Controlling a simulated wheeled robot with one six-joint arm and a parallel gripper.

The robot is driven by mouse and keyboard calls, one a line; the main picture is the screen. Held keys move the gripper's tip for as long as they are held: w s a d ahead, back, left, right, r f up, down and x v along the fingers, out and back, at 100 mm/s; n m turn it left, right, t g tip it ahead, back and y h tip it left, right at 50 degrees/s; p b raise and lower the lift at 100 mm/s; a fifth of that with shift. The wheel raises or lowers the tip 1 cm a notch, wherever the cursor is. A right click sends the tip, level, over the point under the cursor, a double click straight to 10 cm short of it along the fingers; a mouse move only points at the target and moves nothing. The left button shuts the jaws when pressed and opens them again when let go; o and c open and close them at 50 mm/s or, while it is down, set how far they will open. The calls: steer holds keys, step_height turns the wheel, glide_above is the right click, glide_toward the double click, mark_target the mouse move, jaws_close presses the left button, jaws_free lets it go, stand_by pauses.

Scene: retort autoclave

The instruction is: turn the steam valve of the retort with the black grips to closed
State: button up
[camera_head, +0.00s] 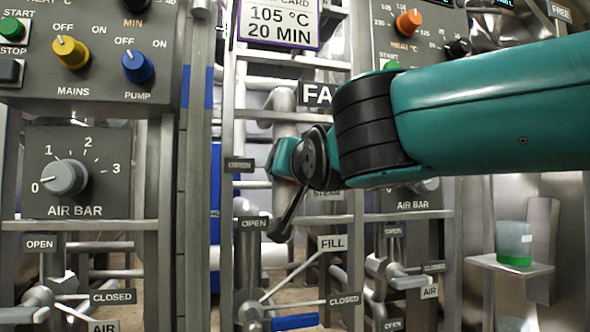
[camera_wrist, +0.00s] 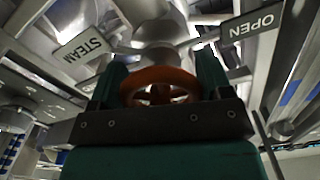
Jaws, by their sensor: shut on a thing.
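In the head view my gripper (camera_head: 284,160) is at the steam valve in the middle of the piping, left of my teal arm. A dark lever with a thick black end (camera_head: 281,229) slants down and left below it. The steam label (camera_head: 327,194) is partly hidden behind my wrist. In the wrist view my gripper (camera_wrist: 160,82) has its teal fingers either side of an orange-brown round part (camera_wrist: 160,78), with the steam label to the left and an open label (camera_wrist: 252,21) at upper right. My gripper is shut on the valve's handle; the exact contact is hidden.
The fill valve (camera_head: 250,313) with a blue grip is below, and the air valve (camera_head: 375,268) is below right. Metal frame posts and pipes stand close around. A control panel (camera_head: 90,50) is at left. A beaker with green liquid (camera_head: 514,245) stands on a shelf at right.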

steer(key=shift+f, duration=0.1)
steer(key=o, duration=0.9)
steer(key=v, duration=1.7)
steer(key=shift+s+b, duration=0.25)
steer(key=shift+b, duration=0.15)
